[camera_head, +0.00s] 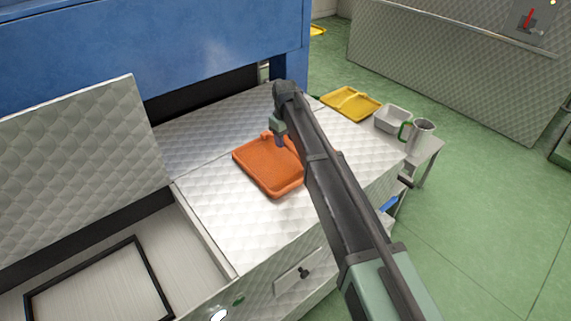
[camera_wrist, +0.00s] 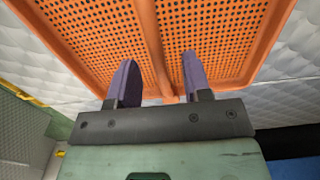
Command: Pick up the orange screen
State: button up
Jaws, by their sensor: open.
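The orange screen (camera_head: 268,166) is a flat perforated tray with a raised rim, lying on the quilted metal worktop. My gripper (camera_head: 281,140) is at its far right part, and my arm hides some of the screen's right side. In the wrist view the orange screen (camera_wrist: 205,40) fills the upper part, with a solid bar running down its middle. The two purple fingers of my gripper (camera_wrist: 158,80) stand apart, one on each side of this bar. They are open, and I cannot tell whether they touch the bar.
A yellow screen (camera_head: 350,103), a grey bin (camera_head: 393,119) and a metal jug (camera_head: 420,137) with a green handle stand right of my arm. A blue machine (camera_head: 200,50) rises behind the worktop (camera_head: 225,215). A raised quilted lid (camera_head: 80,165) is at left. The worktop's front is clear.

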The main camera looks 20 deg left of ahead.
aim_at(286, 157)
notch_tip(286, 157, down, 5)
jog(key=b, duration=0.5)
jog(key=shift+w+f, duration=0.15)
jog(key=shift+r, duration=0.25)
grip_shut()
